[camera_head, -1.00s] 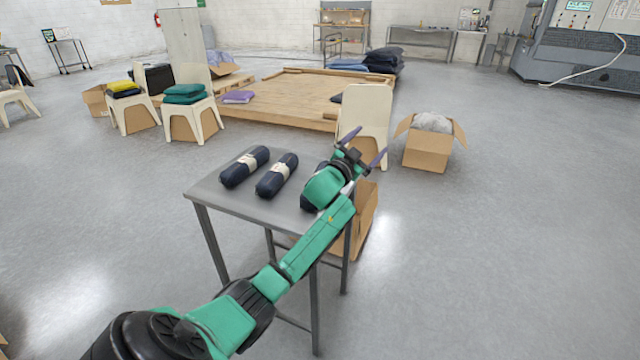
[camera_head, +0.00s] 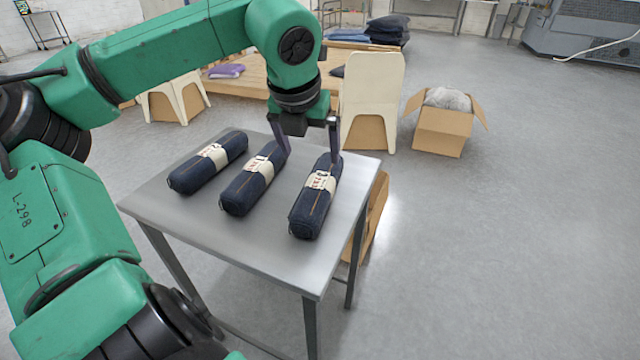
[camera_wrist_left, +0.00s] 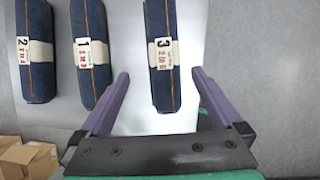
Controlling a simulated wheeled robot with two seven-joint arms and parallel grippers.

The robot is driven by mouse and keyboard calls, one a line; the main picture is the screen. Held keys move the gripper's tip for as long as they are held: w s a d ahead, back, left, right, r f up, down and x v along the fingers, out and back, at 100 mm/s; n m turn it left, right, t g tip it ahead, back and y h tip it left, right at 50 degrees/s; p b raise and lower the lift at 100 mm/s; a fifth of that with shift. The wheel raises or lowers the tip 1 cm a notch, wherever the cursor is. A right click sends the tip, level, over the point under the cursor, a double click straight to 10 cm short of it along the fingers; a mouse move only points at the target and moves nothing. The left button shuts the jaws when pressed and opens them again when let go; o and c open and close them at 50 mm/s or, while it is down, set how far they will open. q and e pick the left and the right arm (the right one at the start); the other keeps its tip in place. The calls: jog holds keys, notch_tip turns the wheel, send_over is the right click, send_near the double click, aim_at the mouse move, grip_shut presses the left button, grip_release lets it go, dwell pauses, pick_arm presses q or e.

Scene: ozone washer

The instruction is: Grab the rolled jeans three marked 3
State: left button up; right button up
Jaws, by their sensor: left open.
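The rolled jeans marked 3 (camera_head: 318,198) lie at the right of three dark blue rolls with pale bands on the metal table (camera_head: 270,250). They also show in the left wrist view (camera_wrist_left: 162,72), where the 3 is readable. My left gripper (camera_head: 311,156) points down at the far end of this roll, open and empty. In the wrist view its purple fingers (camera_wrist_left: 160,74) are apart, one to each side of the roll's line. Rolls marked 1 (camera_wrist_left: 91,52) and 2 (camera_wrist_left: 35,52) lie to the left. My right gripper is not in view.
A cream chair (camera_head: 373,95) stands close behind the table. An open cardboard box (camera_head: 442,130) is on the floor to the right. Behind are a low wooden platform (camera_head: 250,82) and another chair (camera_head: 180,98).

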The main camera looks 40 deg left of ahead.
aim_at(319, 182)
pick_arm(q)
jog(key=x, duration=0.4)
jog(key=shift+s+d+f, duration=0.2)
jog(key=shift+s+d, duration=0.05)
jog(key=shift+x, duration=1.1)
jog(key=x, duration=0.6)
jog(key=shift+w+d+f+p, duration=0.2)
jog(key=shift+w+p, duration=0.1)
jog(key=shift+p, duration=0.1)
jog(key=shift+s+r, duration=0.1)
jog(key=c, duration=0.8)
grip_shut()
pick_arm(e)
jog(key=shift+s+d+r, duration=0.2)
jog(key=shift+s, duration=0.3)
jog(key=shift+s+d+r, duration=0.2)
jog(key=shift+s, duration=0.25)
